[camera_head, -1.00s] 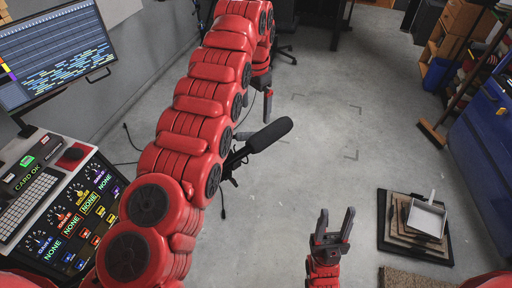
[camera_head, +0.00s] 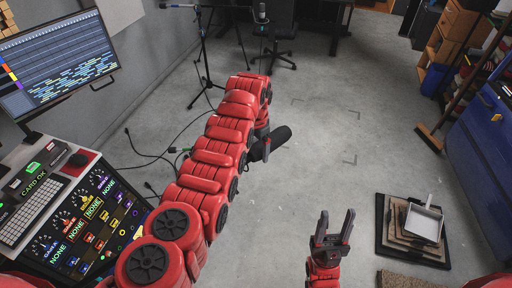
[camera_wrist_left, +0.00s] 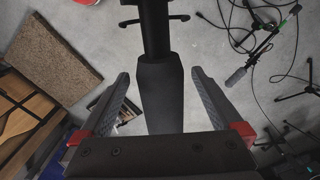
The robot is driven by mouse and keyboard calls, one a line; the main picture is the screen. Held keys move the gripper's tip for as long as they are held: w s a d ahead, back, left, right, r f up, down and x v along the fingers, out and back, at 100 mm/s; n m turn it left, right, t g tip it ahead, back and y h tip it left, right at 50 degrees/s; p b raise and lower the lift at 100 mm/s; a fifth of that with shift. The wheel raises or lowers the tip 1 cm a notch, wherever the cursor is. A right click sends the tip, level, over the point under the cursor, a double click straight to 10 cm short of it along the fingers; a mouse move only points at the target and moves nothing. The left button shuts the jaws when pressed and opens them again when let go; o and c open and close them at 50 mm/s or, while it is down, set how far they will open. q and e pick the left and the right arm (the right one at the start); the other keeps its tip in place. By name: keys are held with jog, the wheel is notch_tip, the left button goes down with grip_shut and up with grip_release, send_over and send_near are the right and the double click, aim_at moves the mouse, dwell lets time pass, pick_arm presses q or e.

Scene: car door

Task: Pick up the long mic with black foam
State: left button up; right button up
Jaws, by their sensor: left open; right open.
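The long mic with black foam (camera_head: 271,143) is in the middle of the head view, partly hidden by my left arm and gripper. In the left wrist view its dark foam (camera_wrist_left: 160,92) stands between the two open fingers, with a visible gap on each side. A narrower dark part runs to the top edge there. My left gripper (camera_head: 262,130) is over the foam in the head view; its fingers also show in the left wrist view (camera_wrist_left: 159,95). My right gripper (camera_head: 332,228) is open and empty at lower centre.
A mixing console (camera_head: 70,220) and a monitor (camera_head: 58,60) stand at left. Another mic (camera_head: 261,12) is on a stand at the back, with cables on the floor. A dustpan (camera_head: 424,222) lies on stacked boards at right.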

pick_arm(q)
jog(key=shift+f, duration=0.9)
jog(key=shift+c, duration=0.3)
jog(key=c, duration=1.4)
